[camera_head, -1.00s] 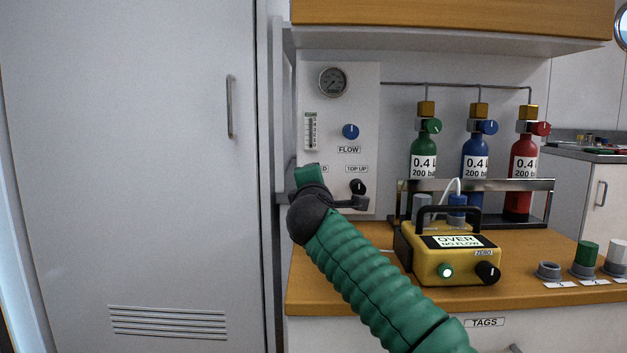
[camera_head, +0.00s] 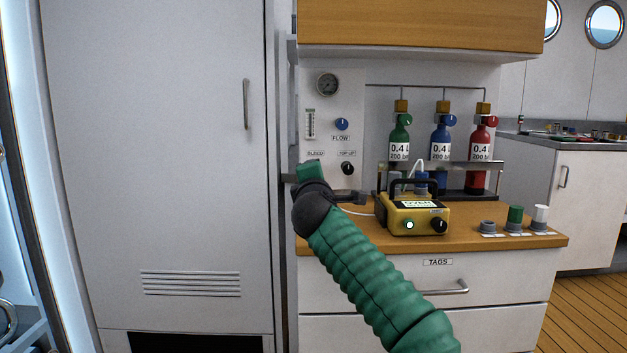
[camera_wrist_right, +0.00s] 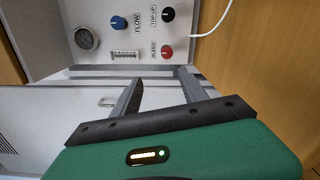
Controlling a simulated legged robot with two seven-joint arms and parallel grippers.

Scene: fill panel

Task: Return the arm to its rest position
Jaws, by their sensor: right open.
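My right arm, with a green ribbed sleeve (camera_head: 375,280) and a black wrist joint (camera_head: 315,208), reaches up from the bottom right in the head view. My right gripper (camera_head: 345,197) is in front of the lower part of the white panel (camera_head: 352,105), above the worktop. In the right wrist view the gripper (camera_wrist_right: 158,88) is open, its two grey fingers apart with nothing between them. The panel's blue FLOW knob (camera_wrist_right: 119,23), black TOP UP knob (camera_wrist_right: 168,15) and red BLEED knob (camera_wrist_right: 167,51) show beyond the fingers, apart from them. My left gripper is out of view.
A yellow meter (camera_head: 418,218) with a lit green button stands on the wooden worktop (camera_head: 465,240). Green, blue and red cylinders (camera_head: 480,165) stand behind it. Small capped pieces (camera_head: 515,218) are at right. A tall locker (camera_head: 160,150) fills the left. Floor (camera_head: 585,310) is clear at lower right.

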